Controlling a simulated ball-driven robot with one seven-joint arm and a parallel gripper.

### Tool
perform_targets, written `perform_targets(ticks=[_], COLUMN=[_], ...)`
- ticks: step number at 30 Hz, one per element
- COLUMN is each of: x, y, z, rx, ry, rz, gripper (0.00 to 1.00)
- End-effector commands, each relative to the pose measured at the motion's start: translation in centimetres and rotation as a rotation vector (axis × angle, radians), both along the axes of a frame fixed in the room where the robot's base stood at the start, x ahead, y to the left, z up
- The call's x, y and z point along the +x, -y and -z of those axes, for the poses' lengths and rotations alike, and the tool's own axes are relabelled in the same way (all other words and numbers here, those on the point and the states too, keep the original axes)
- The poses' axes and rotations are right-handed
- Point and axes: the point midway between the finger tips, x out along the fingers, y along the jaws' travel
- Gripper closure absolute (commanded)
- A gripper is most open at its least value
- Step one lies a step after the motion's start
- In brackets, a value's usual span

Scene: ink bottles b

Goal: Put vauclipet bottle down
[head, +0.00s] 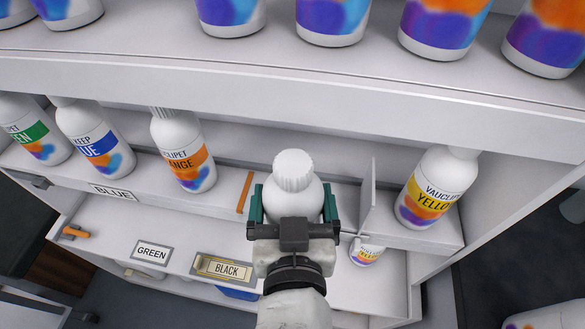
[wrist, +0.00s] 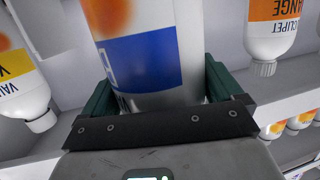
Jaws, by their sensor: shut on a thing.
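A white bottle (head: 293,188) with a ribbed white cap is upright between the dark green fingers of my gripper (head: 292,208), which is shut on its sides. It is at the middle shelf, between an orange strip and an upright divider. My gripper hides its base, so I cannot tell if it touches the shelf. In the wrist view the same bottle (wrist: 143,62) shows a blue label and an orange patch between the fingers of my gripper (wrist: 158,92). Its brand name cannot be read.
A VAUCLIPET orange bottle (head: 183,152) stands left on the middle shelf (head: 228,180); a VAUCLIPET yellow bottle (head: 436,190) stands right, beyond the divider (head: 369,200). An upper shelf (head: 300,85) holds several bottles. A lower shelf has a small yellow-labelled bottle (head: 366,252).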

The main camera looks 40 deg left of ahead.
Motion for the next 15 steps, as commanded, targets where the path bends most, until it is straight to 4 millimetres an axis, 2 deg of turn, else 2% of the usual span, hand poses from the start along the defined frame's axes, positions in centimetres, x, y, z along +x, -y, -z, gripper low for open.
perform_targets(ticks=[6,15], x=[-3.5,-6.0], y=[3.3,5.6], z=[0.0,-0.2], rx=[0.005,0.005], ry=[0.004,0.005], rz=[0.0,0.0], gripper=[0.9,0.9])
